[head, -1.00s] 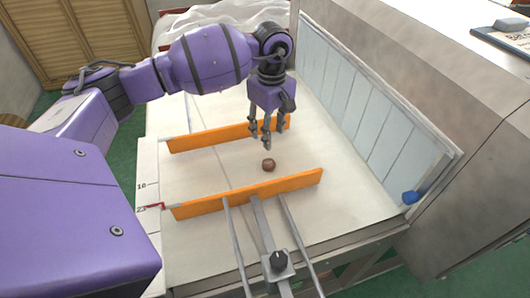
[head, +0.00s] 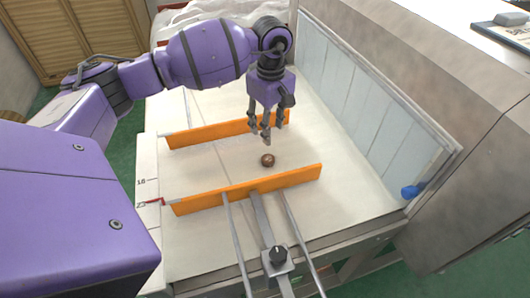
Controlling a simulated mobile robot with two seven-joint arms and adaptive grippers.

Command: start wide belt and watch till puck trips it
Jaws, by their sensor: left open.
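A small brown puck (head: 267,160) lies on the pale belt (head: 225,230) between two orange guide rails, the near rail (head: 247,190) and the far rail (head: 210,130). My left gripper (head: 262,138) points down just above and behind the puck, with its fingers apart and nothing between them. The fingertips look clear of the puck, though the exact gap is hard to tell. The detector housing (head: 470,150) stands to the right, its opening covered by a curtain of pale strips (head: 350,95). My right gripper is not in view.
A blue knob (head: 411,191) sits at the curtain's lower right end. A clamp with a black knob (head: 278,256) and metal rods hold the near rail at the front. A scale with a red pointer (head: 152,203) is at the left edge. A clipboard (head: 505,32) lies on the housing.

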